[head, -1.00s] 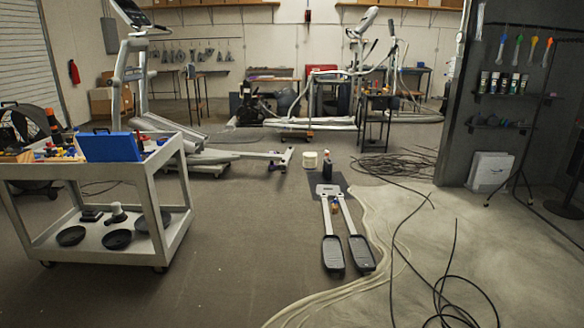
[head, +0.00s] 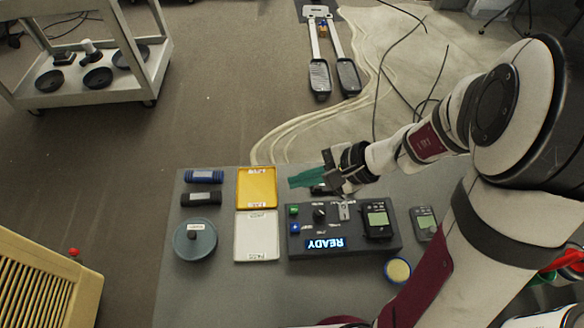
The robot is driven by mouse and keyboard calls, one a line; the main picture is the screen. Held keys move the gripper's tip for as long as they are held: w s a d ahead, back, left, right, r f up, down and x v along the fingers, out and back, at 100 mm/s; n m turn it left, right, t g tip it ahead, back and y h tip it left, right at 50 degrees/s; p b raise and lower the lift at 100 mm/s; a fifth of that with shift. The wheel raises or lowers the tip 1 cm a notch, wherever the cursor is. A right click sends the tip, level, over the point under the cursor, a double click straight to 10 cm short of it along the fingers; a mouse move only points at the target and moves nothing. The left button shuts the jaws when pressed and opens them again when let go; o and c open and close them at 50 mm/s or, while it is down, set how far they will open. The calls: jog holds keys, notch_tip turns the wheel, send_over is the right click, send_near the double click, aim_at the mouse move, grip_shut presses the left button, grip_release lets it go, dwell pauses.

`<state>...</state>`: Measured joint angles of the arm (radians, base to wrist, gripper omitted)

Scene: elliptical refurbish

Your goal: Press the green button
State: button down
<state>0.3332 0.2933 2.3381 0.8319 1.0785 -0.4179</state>
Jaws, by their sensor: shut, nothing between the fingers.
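A dark console (head: 350,244) lies on the grey table. Its small green button (head: 294,210) is at its upper left, above a blue button (head: 294,227). A black knob (head: 320,214) and a metal lever switch (head: 344,210) are to the right of the green button. A lit display (head: 325,244) reads READY, upside down in the picture. The green button is in plain view.
A yellow tray (head: 257,187) and a white tray (head: 257,252) lie left of the console. A round lidded pot (head: 195,240) and two cylinders (head: 204,176) are farther left. A meter (head: 425,223) and a round tin (head: 397,270) are at right. My arm covers the right side.

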send_over(299, 212)
jog(key=shift+f, duration=4.4)
jog(key=shift+f, duration=0.4)
jog(key=shift+f, duration=0.45)
jog(key=shift+r, duration=0.9)
